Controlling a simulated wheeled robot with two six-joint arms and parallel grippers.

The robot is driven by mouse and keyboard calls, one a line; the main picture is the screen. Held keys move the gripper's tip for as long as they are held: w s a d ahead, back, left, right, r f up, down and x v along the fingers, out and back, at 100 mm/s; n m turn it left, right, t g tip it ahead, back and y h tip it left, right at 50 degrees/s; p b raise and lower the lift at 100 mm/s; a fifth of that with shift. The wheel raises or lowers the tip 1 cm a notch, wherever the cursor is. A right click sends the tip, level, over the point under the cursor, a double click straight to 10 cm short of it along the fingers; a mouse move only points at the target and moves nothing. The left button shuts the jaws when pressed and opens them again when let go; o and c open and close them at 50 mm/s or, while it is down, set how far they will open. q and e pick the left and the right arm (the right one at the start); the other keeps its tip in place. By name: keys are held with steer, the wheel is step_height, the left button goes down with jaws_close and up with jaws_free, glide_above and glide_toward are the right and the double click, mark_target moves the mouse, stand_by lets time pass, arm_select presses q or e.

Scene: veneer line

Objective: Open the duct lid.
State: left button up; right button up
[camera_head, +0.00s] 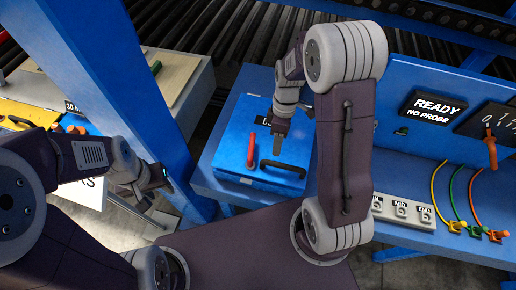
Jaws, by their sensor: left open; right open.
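A blue box with a flat blue lid (232,140) sits at the centre, and the lid looks closed. A red handle (251,150) stands on it, and a black bar handle (283,168) lies near its front edge. A dark label on the lid is mostly hidden behind my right arm. My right gripper (278,146) points down over the lid, just behind the black handle; I cannot tell whether it touches anything, and its fingers are hard to make out. My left gripper (160,182) is off to the left of the box, beside the blue post, empty.
A blue post (135,85) stands between my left arm and the box. A panel reading READY, NO PROBE (435,108) is at right, with coloured cables (474,195) and a grey button strip (403,210) below. Dark rollers (240,35) run behind. A bench with a yellow item (28,112) is left.

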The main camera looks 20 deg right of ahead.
mark_target(281, 164)
steer(key=f, duration=0.2)
steer(key=s+f+p, duration=0.1)
steer(key=f, duration=0.1)
steer(key=s+f+p, duration=0.1)
steer(key=f, duration=0.1)
steer(key=shift+s+d+f, duration=0.1)
steer(key=shift+d+f, duration=0.1)
steer(key=shift+f, duration=0.1)
steer(key=shift+s+d+f, duration=0.1)
steer(key=shift+f, duration=0.35)
steer(key=shift+s+d+f, duration=0.1)
steer(key=shift+f, duration=0.3)
steer(key=shift+s+d+f, duration=0.15)
steer(key=shift+s+d, duration=0.05)
arm_select(q)
steer(key=d+r, duration=0.1)
steer(key=s+d+r, duration=0.1)
steer(key=r, duration=0.1)
steer(key=shift+s, duration=0.1)
arm_select(e)
steer(key=shift+a, duration=0.1)
steer(key=shift+w+a, duration=0.1)
steer(key=c, duration=0.4)
arm_select(q)
steer(key=shift+a, duration=0.2)
arm_select(e)
jaws_close()
